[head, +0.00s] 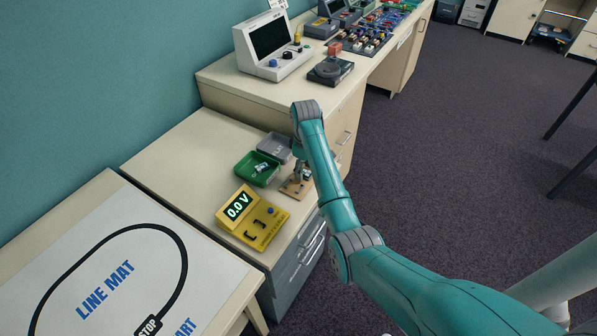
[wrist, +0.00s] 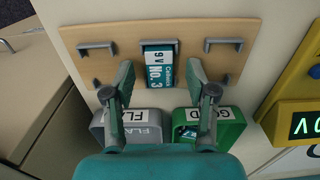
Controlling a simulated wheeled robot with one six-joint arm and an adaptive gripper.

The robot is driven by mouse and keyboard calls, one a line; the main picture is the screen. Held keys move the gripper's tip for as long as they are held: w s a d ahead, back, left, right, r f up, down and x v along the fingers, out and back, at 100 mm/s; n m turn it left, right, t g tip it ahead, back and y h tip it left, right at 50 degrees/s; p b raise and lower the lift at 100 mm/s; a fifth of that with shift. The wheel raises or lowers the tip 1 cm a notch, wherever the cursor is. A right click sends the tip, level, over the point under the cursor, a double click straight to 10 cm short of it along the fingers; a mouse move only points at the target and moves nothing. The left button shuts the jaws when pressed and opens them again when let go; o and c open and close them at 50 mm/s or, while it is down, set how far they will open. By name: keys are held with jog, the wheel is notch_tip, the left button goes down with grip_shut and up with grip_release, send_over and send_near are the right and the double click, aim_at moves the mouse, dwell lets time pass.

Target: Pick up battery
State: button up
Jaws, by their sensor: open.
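A teal and white 9 V battery marked "NO. 3" (wrist: 159,76) sits in the middle grey holder of a wooden board (wrist: 225,70). My gripper (wrist: 161,88) is open, with one finger to the left of the battery and one to the right. Gaps show between the fingers and the battery, and its lower end is clear in view. In the head view my gripper (head: 302,170) hangs over the small board (head: 291,190), and the arm hides most of this spot.
Beside the board stand a grey bin (head: 272,151) with a partly hidden label and a green bin (head: 249,172) holding a battery (head: 261,168). A yellow meter (head: 250,217) reads 0.0 V. The cabinet top left of the bins (head: 190,150) is clear.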

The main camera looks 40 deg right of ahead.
jog(key=shift+f, duration=0.25)
grip_shut()
